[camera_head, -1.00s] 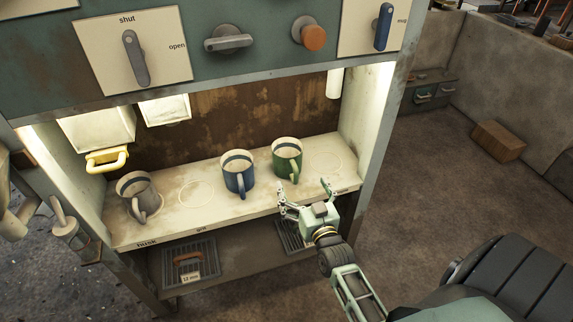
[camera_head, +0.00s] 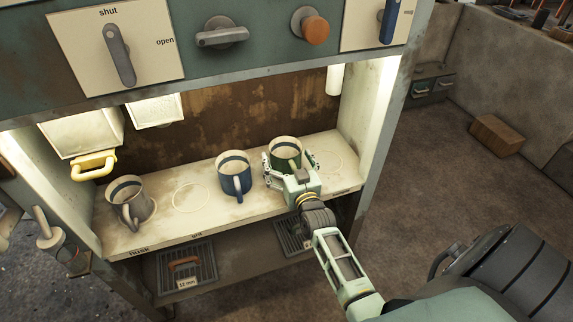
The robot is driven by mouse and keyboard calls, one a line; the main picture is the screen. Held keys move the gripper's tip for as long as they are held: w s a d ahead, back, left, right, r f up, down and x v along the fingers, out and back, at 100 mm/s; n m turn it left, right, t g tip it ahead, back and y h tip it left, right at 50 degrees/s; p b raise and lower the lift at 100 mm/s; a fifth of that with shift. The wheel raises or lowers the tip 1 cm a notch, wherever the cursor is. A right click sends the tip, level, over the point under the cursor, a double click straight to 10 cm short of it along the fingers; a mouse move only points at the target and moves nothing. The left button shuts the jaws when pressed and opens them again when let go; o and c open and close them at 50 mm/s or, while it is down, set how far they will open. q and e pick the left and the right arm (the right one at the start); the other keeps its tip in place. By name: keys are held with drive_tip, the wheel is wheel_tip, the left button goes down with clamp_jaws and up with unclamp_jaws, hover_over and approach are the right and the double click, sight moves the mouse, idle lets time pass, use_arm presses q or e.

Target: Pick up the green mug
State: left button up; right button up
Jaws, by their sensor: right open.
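The green mug (camera_head: 285,148) stands upright on the shelf, the rightmost of the mugs, with a dark band near its rim. My right gripper (camera_head: 289,165) is right in front of it, open, with one finger at each side of the mug's front. The gripper hides the mug's lower part and most of its handle. I cannot tell whether the fingers touch the mug. My left gripper is not in view.
A blue mug (camera_head: 234,174) stands close to the left of the gripper, and a grey mug (camera_head: 130,203) stands at the shelf's left end. The shelf (camera_head: 170,232) has empty marked rings. A yellow handle (camera_head: 94,166) juts out at the left. A side wall (camera_head: 369,125) bounds the right.

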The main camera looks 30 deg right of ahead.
drive_tip(key=c, duration=1.1)
drive_tip(key=shift+c, duration=1)
drive_tip(key=shift+r, duration=0.1)
